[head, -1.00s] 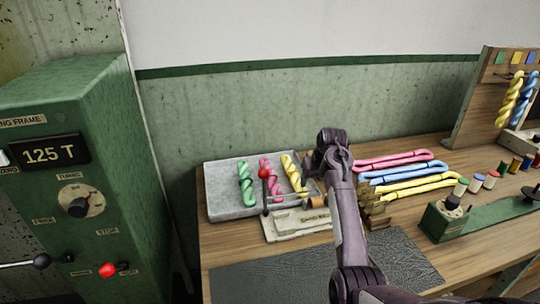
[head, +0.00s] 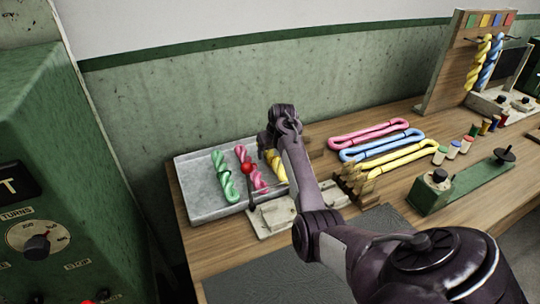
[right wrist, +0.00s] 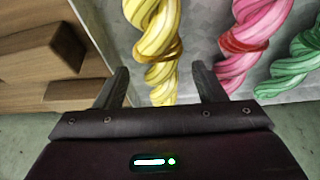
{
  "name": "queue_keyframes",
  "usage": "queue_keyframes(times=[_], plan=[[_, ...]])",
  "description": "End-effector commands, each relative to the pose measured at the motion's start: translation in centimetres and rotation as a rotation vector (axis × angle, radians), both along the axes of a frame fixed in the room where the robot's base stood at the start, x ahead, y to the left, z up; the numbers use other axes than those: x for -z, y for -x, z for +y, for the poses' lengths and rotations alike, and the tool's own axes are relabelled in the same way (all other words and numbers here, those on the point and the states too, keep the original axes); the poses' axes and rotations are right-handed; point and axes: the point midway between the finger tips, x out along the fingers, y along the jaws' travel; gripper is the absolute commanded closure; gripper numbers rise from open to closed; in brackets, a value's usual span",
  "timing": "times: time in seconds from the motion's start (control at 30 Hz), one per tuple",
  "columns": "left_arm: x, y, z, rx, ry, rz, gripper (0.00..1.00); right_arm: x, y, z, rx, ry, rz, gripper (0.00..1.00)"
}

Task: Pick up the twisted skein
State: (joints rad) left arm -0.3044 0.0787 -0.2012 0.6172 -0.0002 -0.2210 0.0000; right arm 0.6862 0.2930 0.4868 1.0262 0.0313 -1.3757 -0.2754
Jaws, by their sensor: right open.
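Three twisted skeins lie in a grey tray (head: 196,205): a green one (head: 222,175), a pink one (head: 256,180) and a yellow one (head: 276,166). My right gripper (head: 268,142) is at the tray's right end by the yellow skein, whose far end it hides in the head view. In the right wrist view, the open jaws (right wrist: 162,84) have the yellow skein (right wrist: 157,45) between and beyond their tips, with nothing gripped. The pink skein (right wrist: 250,42) and green skein (right wrist: 300,62) lie to its right there. My left gripper is out of view.
A pale fixture with a red-knobbed lever (head: 247,168) stands at the tray's front edge. Pink, blue and yellow loops (head: 372,146) lie right of my arm. A yellow (head: 478,62) and a blue skein hang on a wooden rack (head: 447,75). A green machine stands left.

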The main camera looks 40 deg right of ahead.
Motion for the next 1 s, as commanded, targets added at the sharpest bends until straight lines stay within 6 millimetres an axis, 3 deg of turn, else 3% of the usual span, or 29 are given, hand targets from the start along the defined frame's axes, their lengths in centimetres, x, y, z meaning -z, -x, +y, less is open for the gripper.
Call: queue_keyframes(times=[0.13,0.4,0.77,1.0], plan=[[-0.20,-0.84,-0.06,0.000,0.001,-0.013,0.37,1.23,-0.48,-0.13,0.000,0.000,0.000,0.36],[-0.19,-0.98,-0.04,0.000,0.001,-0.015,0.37,1.50,-0.54,-0.16,-0.001,0.002,-0.001,0.36],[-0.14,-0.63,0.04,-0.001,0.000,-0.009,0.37,1.48,-0.52,-0.16,-0.001,0.001,0.000,0.83],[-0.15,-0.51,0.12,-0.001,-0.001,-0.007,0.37,1.44,-0.54,-0.16,-0.001,0.002,-0.001,0.86]])
